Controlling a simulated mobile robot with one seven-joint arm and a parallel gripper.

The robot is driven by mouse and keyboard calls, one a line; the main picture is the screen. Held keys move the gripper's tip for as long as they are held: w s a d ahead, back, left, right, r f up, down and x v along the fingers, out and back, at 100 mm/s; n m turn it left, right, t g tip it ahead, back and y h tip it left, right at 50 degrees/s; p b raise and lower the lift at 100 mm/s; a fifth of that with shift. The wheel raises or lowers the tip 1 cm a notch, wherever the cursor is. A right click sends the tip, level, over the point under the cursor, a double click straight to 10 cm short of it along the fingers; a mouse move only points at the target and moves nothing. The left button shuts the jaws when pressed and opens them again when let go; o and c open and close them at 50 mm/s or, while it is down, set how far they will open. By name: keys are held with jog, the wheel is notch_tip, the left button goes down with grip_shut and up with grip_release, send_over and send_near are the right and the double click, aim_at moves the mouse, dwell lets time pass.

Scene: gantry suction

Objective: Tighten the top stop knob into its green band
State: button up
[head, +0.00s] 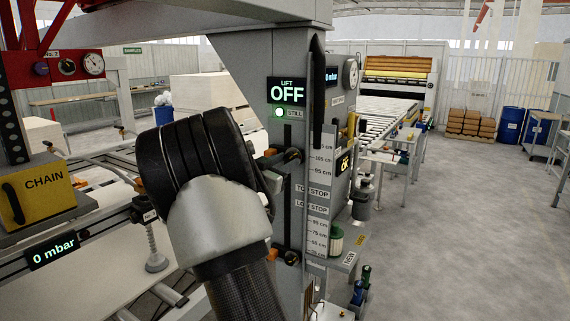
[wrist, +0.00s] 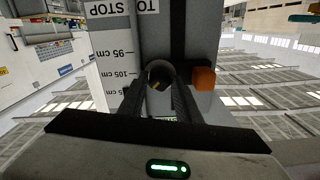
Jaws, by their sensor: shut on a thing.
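In the wrist view, upside down, my gripper (wrist: 161,90) is shut around a dark round knob (wrist: 159,70), with one finger on each side. An orange block (wrist: 203,78) sits beside it, level with about 105 cm on the scale (wrist: 112,55). Part of the TOP STOP label (wrist: 130,8) shows. No green band shows at the knob; its far side is hidden. In the head view the column (head: 252,65) carries the TOP STOP label (head: 312,191) and an orange block (head: 270,153). I cannot make out my gripper clearly there.
My arm covers the lower middle of the head view. The lift display (head: 287,92) reads OFF, above a lit green STILL lamp (head: 279,113). A yellow CHAIN box (head: 35,197) stands left. Open floor (head: 450,220) lies right.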

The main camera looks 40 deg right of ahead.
jog(key=shift+m, duration=0.8)
jog(key=o, duration=1.1)
jog(key=shift+c, duration=0.2)
jog(key=b+v, duration=0.1)
jog(key=v, duration=1.6)
jog(key=shift+a, duration=0.25)
jog(key=shift+s, duration=0.1)
